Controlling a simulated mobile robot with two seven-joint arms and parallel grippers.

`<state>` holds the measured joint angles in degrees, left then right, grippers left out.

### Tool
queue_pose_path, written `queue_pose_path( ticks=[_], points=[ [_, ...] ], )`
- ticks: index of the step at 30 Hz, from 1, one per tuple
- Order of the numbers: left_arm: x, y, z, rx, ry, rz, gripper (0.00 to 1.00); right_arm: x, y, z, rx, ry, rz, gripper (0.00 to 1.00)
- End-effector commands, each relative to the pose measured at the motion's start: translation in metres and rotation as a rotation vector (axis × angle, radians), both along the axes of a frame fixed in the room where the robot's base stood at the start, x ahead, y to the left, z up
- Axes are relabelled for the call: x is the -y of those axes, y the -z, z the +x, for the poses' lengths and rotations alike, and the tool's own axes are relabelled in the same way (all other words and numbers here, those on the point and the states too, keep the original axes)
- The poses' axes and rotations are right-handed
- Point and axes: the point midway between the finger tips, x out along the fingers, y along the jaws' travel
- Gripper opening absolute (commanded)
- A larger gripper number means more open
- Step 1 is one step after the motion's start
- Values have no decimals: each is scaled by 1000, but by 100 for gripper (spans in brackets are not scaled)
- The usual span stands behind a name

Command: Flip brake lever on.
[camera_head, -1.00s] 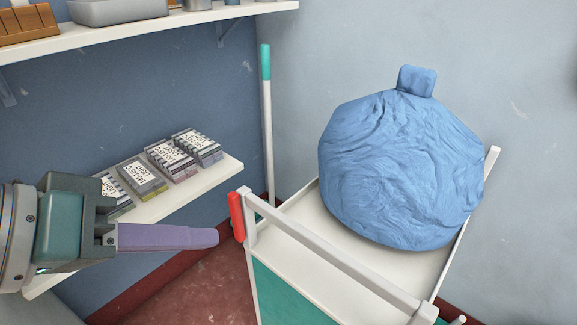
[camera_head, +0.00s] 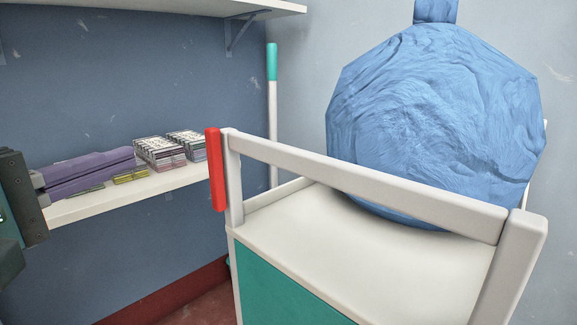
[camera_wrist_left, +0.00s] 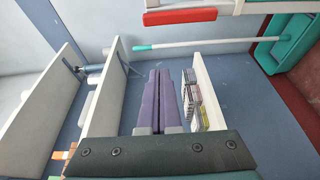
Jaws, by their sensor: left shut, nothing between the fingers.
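The brake lever appears as a red bar (camera_head: 215,169) standing upright on the left post of the white and green cart (camera_head: 370,180). In the left wrist view the red lever (camera_wrist_left: 180,16) shows near the top, beyond the fingertips. My left gripper (camera_head: 133,158) is shut and empty, its purple fingers pointing right, to the left of the lever and apart from it. In the left wrist view the gripper (camera_wrist_left: 159,72) shows both fingers side by side. My right gripper is in neither view.
A large blue bundle (camera_head: 435,125) sits on the cart. A lower shelf (camera_head: 165,183) with several labelled packs (camera_head: 160,153) lies behind the left gripper. An upper shelf (camera_head: 150,22) is above. A green-tipped pole (camera_head: 272,110) stands behind the cart.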

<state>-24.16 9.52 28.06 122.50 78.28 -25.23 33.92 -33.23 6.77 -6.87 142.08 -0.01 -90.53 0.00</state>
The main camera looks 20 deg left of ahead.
Motion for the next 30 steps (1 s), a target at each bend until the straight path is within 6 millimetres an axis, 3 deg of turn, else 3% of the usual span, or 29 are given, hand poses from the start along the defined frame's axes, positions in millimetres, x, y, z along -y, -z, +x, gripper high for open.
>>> queue_pose_path(
  ticks=[10, 14, 27, 29, 30],
  points=[
    [0, -1, 1, 1, 0, 0, 0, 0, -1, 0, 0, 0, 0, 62],
    [0, -2, 11, 3, -1, -2, 0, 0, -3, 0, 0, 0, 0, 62],
    [5, 0, 92, 4, 0, -2, 0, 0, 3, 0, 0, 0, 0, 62],
    [6, -1, 103, 4, 1, -1, 0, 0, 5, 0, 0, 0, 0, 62],
    [14, -1, 99, 0, 2, -3, 0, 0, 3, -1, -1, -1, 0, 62]
  ],
)
